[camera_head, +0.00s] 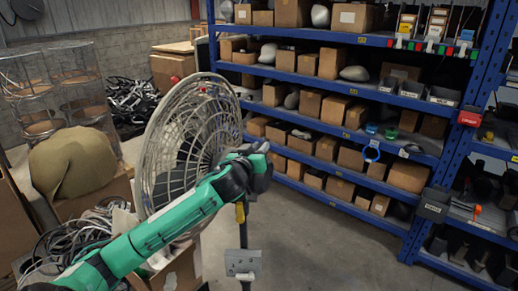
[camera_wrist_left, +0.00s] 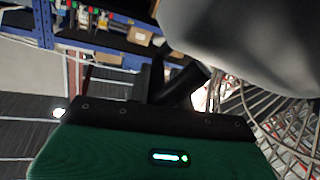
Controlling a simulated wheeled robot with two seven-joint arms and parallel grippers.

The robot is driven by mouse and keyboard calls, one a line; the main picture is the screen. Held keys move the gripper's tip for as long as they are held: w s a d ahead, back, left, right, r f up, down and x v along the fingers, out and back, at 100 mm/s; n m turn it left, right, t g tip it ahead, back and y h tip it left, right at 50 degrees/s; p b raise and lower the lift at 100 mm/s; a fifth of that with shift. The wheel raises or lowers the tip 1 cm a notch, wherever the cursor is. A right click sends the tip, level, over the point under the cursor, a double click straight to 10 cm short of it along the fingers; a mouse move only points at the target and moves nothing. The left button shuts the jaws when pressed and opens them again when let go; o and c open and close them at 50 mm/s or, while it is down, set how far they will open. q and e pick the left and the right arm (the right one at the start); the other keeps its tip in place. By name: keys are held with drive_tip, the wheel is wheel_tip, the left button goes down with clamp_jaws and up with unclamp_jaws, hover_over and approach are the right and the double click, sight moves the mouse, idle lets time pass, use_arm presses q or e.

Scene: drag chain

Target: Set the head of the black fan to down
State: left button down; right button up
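The fan's large round wire cage (camera_head: 190,140) looks silver-grey and stands tilted in the middle of the head view. Its dark pole (camera_head: 243,236) and a grey control box (camera_head: 243,263) show below. My left arm crosses in front of the cage, and my left gripper (camera_head: 262,165) is at the cage's right side, hiding the part behind it. In the left wrist view, a smooth grey rounded body (camera_wrist_left: 245,40) fills the upper right, with cage wires (camera_wrist_left: 290,125) below it. Black finger parts (camera_wrist_left: 180,85) are close to it; contact and opening are unclear. My right gripper is out of view.
Blue shelving (camera_head: 350,130) with boxes stands behind and right. A sack (camera_head: 75,162) on a carton, tangled cables (camera_head: 75,240) and wire cylinders (camera_head: 30,90) crowd the left. The floor (camera_head: 330,250) right of the pole is clear.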

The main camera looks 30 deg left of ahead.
use_arm(q)
drive_tip(key=shift+a+r+n+b, duration=0.15)
drive_tip(key=shift+a+n+b, duration=0.15)
drive_tip(key=shift+a+n, duration=0.1)
drive_tip(key=shift+s+a+r+n+b, duration=0.15)
drive_tip(key=shift+a+r+n, duration=0.1)
drive_tip(key=shift+a+n, duration=0.45)
drive_tip(key=shift+s+a+r+n+b, duration=0.1)
drive_tip(key=shift+s+a+r+n, duration=0.25)
drive_tip(key=shift+a, duration=0.6)
drive_tip(key=shift+a+r+n+b, duration=0.15)
drive_tip(key=shift+a+r+n, duration=0.05)
drive_tip(key=shift+a+n, duration=0.55)
drive_tip(key=c, duration=1.4)
unclamp_jaws()
drive_tip(key=shift+o, duration=0.2)
